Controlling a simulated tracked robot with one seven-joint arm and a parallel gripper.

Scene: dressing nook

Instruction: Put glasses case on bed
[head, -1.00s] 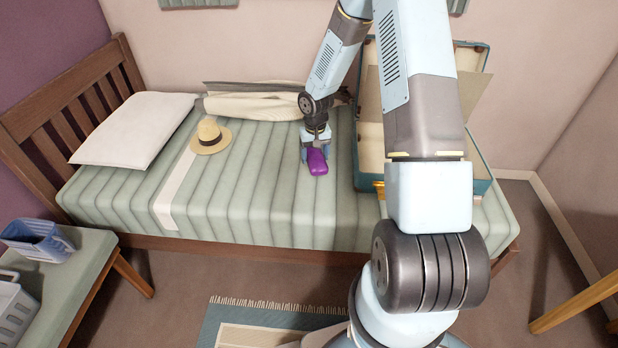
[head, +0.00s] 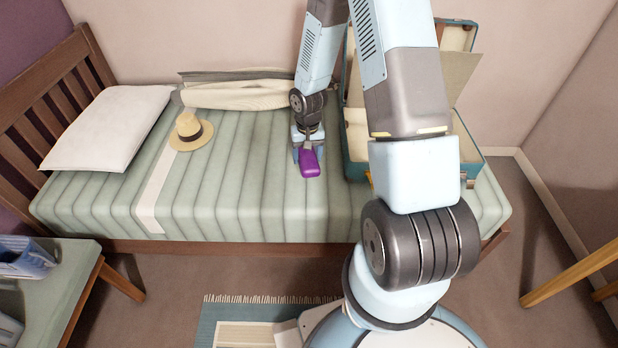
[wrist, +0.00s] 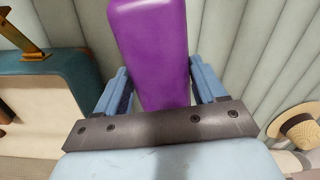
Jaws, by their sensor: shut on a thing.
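The purple glasses case (head: 309,164) is in my gripper (head: 308,152), over the middle of the bed (head: 240,190). In the wrist view the case (wrist: 150,50) stands out between the two blue fingers (wrist: 160,90). My gripper is shut on it. The case looks at or just above the striped cover; I cannot tell if it touches. The bed has a green striped cover and a brown wooden headboard at the left.
An open teal suitcase (head: 357,172) stands on the bed right of the case, partly hidden by my arm. A straw hat (head: 188,132), a white pillow (head: 108,128) and folded clothes (head: 240,92) lie to the left and back. A bench (head: 62,290) stands front left.

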